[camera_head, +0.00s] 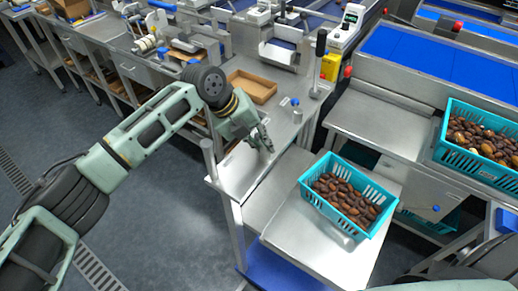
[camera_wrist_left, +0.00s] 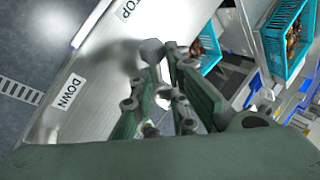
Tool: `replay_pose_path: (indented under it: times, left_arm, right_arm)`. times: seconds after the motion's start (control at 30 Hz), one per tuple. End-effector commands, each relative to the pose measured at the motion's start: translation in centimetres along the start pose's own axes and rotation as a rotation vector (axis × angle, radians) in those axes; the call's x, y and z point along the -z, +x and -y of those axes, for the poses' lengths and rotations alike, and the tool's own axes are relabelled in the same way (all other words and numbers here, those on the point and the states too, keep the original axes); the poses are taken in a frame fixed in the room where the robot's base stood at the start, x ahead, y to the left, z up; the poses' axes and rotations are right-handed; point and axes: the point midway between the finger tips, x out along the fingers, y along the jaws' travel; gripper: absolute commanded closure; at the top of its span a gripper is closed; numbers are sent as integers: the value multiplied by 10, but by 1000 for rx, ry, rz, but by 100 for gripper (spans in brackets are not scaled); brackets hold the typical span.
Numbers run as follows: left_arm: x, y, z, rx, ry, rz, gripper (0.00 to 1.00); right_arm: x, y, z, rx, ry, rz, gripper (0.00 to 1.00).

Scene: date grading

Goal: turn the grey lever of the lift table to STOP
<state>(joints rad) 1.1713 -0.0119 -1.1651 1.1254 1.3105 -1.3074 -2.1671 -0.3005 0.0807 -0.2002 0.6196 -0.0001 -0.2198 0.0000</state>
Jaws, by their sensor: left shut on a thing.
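My left gripper (camera_head: 263,140) reaches down to the steel panel (camera_head: 236,172) beside the lift table (camera_head: 305,228). In the left wrist view its fingers (camera_wrist_left: 162,58) are shut on a small grey piece, the lever (camera_wrist_left: 150,47), mostly hidden by the fingers. The label DOWN (camera_wrist_left: 68,91) lies on the panel to the left of the fingers. A second label ending in TOP (camera_wrist_left: 128,8) is cut off at the upper edge. The lever's exact pointing direction cannot be told. My right gripper is not in view.
A turquoise crate (camera_head: 312,202) of dates stands on the lift table; another crate (camera_head: 440,152) is at the right. An upright post (camera_head: 209,158) stands close left of my gripper. A cardboard tray (camera_head: 252,87) and a black-handled lever (camera_head: 320,45) are behind.

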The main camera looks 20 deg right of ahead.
Motion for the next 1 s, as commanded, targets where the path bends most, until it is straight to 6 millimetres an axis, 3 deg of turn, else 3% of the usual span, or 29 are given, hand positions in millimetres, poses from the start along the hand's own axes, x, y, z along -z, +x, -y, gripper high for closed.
replay_pose_path:
  times: [0.03,0.3,0.93,0.97,1.0]
  left_arm:
    - [2,10,-9,-18,24,-27,100]
    - [0,9,-6,-20,135,-86,100]
    - [-1,6,-6,-24,174,-107,100]
    - [-1,6,-6,-24,174,-107,85]
    - [-1,6,-6,-24,174,-107,81]
  right_arm:
    - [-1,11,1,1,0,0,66]
    - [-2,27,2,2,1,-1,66]
    - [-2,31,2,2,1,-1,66]
    - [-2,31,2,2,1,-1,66]
    - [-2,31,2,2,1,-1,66]
